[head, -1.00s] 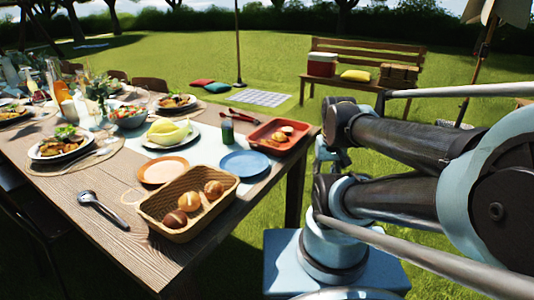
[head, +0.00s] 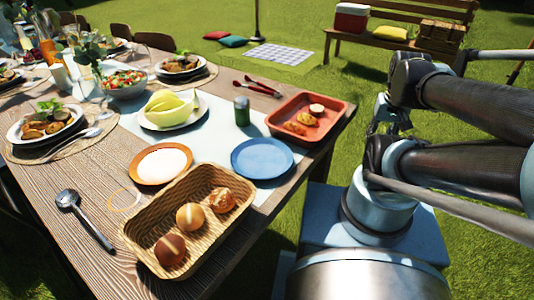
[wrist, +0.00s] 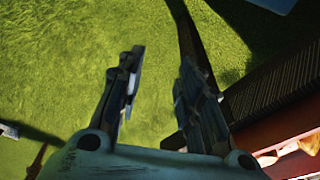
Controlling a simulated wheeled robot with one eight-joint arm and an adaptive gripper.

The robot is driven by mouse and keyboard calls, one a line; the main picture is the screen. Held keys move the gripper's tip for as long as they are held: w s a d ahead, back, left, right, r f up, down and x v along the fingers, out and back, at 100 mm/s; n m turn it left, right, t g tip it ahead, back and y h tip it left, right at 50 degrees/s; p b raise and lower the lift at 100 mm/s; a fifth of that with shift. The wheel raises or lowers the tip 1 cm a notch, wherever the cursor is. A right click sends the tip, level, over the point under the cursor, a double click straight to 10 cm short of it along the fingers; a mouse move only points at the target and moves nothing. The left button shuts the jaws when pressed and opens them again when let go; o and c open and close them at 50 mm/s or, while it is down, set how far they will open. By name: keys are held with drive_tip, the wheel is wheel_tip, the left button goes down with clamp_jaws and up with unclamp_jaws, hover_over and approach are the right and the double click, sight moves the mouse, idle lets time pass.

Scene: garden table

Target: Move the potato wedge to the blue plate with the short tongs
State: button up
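The blue plate (head: 262,158) lies empty on the table's right side. Behind it, a red tray (head: 327,127) holds a few food pieces; the yellowish one (head: 307,119) looks like the potato wedge, though it is small. A red-handled utensil (head: 264,86), apparently the tongs, lies on the table behind the tray. My gripper (head: 380,122) is beyond the table's right edge, apart from all of these. In the wrist view, its two fingers (wrist: 157,82) are spread with only grass between them. The red tray also shows at the lower right there (wrist: 285,130).
A wicker basket (head: 150,215) of rolls, an orange-rimmed plate (head: 160,163), a green jar (head: 242,111) and a plate of pale yellow food (head: 170,108) crowd this end of the table (head: 90,200). A ladle (head: 85,220) lies at left. Open grass lies right of the table.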

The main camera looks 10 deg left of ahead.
drive_tip(key=shift+o, duration=0.8)
drive_tip(key=shift+a, duration=0.1)
drive_tip(key=o, duration=0.3)
drive_tip(key=shift+s+r, duration=0.25)
drive_tip(key=shift+r, duration=0.05)
wheel_tip(320, 180, up, 11)
drive_tip(key=n+g+y, duration=0.1)
drive_tip(key=n+g, duration=0.1)
drive_tip(key=n, duration=1)
hover_over(263, 85)
drive_tip(key=s+d, duration=0.2)
drive_tip(key=s, duration=0.1)
drive_tip(key=shift+w+a+f, duration=0.2)
drive_tip(key=shift+a+f, duration=0.05)
drive_tip(key=shift+a, duration=0.1)
drive_tip(key=shift+w+a+f, duration=0.1)
drive_tip(key=shift+a+f, duration=0.1)
drive_tip(key=shift+f, duration=2.05)
drive_tip(key=shift+w+a+f, duration=0.1)
drive_tip(key=shift+a+f, duration=0.05)
drive_tip(key=shift+f, duration=2.05)
